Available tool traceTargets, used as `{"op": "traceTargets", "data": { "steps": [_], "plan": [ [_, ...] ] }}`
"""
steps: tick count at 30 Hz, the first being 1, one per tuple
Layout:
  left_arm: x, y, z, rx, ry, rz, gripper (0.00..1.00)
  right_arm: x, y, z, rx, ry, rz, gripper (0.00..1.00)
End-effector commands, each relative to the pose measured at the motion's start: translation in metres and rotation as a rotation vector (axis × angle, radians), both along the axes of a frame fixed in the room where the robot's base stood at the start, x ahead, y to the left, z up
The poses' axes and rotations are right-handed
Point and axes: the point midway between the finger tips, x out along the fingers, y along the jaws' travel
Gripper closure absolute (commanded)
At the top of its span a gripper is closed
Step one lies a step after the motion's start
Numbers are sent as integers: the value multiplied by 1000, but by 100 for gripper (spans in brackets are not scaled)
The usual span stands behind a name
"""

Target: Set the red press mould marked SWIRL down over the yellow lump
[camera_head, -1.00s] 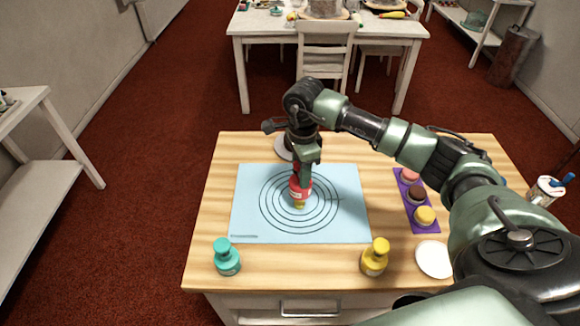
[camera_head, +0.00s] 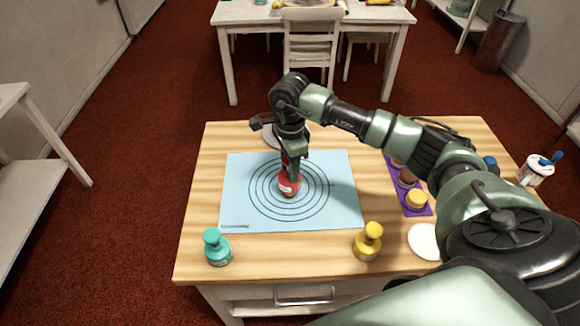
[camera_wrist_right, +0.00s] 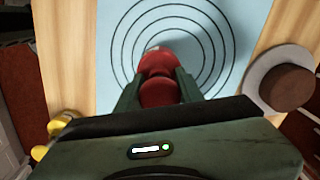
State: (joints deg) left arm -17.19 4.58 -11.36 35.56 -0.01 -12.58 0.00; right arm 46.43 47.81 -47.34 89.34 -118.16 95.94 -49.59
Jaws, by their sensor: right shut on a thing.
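The red press mould (camera_head: 288,186) stands upright over the middle of the ringed blue mat (camera_head: 235,195). A small white label shows on its side, but I cannot read it. My right gripper (camera_head: 291,168) is shut on the mould's upper part; the wrist view also shows the red mould (camera_wrist_right: 160,92) between its fingers. The yellow lump on the mat is hidden, apparently beneath the mould. I cannot tell whether the mould touches the mat. My left gripper is not in view.
A teal mould (camera_head: 217,248) and a yellow mould (camera_head: 368,242) stand at the table's front. A purple tray (camera_head: 427,211) with several coloured lumps and a white saucer (camera_head: 424,240) are at the right. A brown lump (camera_wrist_right: 287,86) on a white plate (camera_wrist_right: 255,70) sits behind the mat.

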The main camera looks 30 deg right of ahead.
Motion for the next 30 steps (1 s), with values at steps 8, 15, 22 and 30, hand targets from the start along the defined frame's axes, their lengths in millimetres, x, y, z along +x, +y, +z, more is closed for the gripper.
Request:
{"op": "traceTargets", "data": {
  "steps": [8,15,22,30],
  "plan": [
    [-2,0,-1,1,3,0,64,0,0,0,0,-1,0,100],
    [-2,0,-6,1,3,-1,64,0,0,-5,0,-1,0,100],
    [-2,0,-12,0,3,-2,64,0,0,-12,0,-1,-1,100],
    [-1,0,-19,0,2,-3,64,0,0,-20,0,-2,-1,100]
  ]
}}
